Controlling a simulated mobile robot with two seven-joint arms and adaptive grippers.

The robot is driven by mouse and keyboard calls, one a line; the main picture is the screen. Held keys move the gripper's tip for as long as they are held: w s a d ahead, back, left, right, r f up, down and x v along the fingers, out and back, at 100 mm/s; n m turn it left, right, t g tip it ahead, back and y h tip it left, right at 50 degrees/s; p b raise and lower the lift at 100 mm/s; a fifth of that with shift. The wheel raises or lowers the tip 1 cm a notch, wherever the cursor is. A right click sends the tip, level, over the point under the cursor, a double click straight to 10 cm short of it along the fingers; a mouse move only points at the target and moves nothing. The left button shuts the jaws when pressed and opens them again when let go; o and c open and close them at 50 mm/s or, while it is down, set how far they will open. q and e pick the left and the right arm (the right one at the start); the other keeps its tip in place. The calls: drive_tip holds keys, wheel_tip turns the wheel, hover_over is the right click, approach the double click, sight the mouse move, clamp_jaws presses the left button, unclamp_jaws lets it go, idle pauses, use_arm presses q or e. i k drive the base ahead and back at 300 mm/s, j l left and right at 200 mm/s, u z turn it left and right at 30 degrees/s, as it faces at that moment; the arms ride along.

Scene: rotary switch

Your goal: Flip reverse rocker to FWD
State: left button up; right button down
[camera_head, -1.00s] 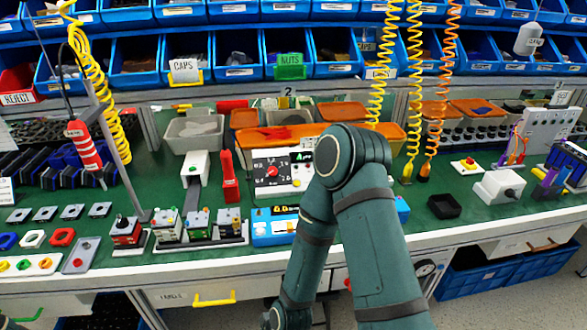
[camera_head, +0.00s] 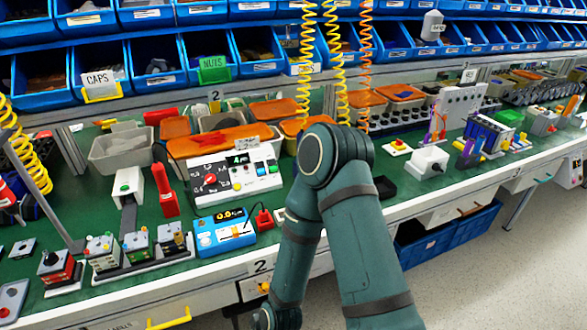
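A white control box (camera_head: 236,179) stands on the green bench left of my arm. It has a black dial face with a red knob (camera_head: 210,180), a small display with green characters and small coloured buttons or switches. In front of it is a blue box (camera_head: 226,232) with a lit display and small controls. I cannot make out which control is the reverse rocker, nor read FWD. One of my arms, teal, rises from the bottom and bends just right of the boxes. Neither gripper shows.
Small switch modules (camera_head: 138,244) stand at the front left. A red upright block (camera_head: 164,190) and a grey bin (camera_head: 120,148) are left of the control box. Coiled yellow hoses (camera_head: 334,60) hang behind my arm.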

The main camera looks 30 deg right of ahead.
sight(260, 171)
drive_tip(key=z, duration=0.8)
